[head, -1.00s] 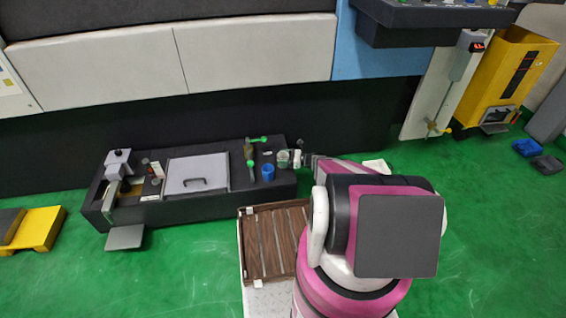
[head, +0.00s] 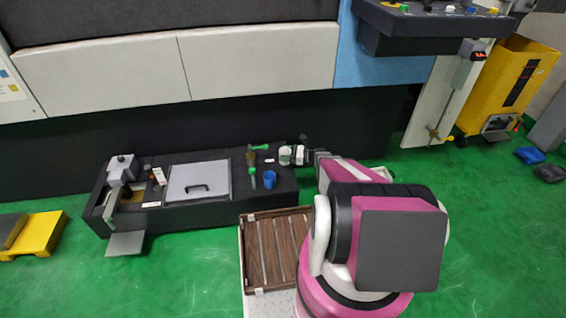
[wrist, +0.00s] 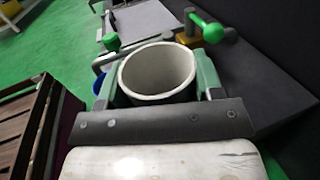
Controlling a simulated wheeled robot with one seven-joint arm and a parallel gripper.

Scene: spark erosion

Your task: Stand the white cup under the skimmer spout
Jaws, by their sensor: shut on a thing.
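The white cup (head: 285,156) is held at the right end of the black bench, and I look into its open, empty mouth in the wrist view (wrist: 157,74). My gripper (head: 293,155) is shut on the cup, with a green-sided finger on either side of it in the wrist view. The cup looks upright and a little above the bench top. What looks like the skimmer (head: 122,168) is a grey unit at the bench's far left end. A small grey plate (head: 126,244) juts out low in front of it. The spout itself is too small to make out.
A blue cup (head: 270,180) and a green-handled tool (head: 251,165) are beside the white cup on the bench. A grey lid with a handle (head: 198,181) covers the bench's middle. A slatted wooden tray (head: 270,250) is in front. Green floor is free at the left front.

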